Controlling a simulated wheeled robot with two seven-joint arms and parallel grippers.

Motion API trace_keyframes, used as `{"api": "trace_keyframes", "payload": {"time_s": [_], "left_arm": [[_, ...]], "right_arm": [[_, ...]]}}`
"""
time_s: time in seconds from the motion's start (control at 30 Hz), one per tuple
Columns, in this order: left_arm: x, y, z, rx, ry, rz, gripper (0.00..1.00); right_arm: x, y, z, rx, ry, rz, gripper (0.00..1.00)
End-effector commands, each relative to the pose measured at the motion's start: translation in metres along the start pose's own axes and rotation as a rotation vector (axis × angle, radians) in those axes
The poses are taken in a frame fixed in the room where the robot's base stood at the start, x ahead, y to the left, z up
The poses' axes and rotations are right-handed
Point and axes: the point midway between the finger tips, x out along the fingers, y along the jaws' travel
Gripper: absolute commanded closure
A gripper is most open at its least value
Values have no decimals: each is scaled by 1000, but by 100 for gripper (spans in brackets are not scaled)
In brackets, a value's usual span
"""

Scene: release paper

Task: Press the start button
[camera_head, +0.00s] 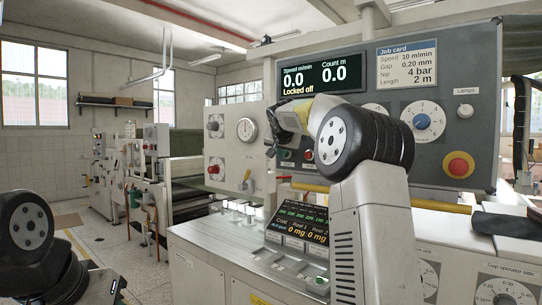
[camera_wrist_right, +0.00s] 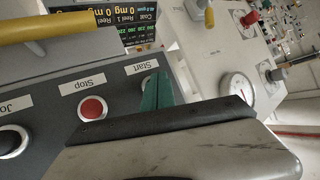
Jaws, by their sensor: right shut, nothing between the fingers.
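The start button (camera_head: 286,154) is small and green in the head view, left of the red stop button (camera_head: 308,155) on the grey control panel. In the right wrist view the panel is upside down. The Start label (camera_wrist_right: 148,68) shows there, and the start button beneath it is mostly hidden behind my fingers. The stop button also shows there (camera_wrist_right: 92,109). My right gripper (camera_head: 273,143) is shut and empty, its tips close in front of the start button. I cannot tell whether they touch it. My left arm shows at lower left, its fingers unclear.
The panel display (camera_head: 322,76) reads "0.0" and "Locked off". A red emergency knob (camera_head: 458,165) on a yellow base sits at the right. A yellow bar (camera_head: 310,187) runs below the buttons. A tilted small screen (camera_head: 300,218) stands under it. Open floor lies left.

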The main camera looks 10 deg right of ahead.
Motion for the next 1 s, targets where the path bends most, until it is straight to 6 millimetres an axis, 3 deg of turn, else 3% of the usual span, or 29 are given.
{"api": "trace_keyframes", "payload": {"time_s": [1.0], "left_arm": [[0,0,0,0,0,0,64]], "right_arm": [[-13,-10,10,0,1,0,100]]}}
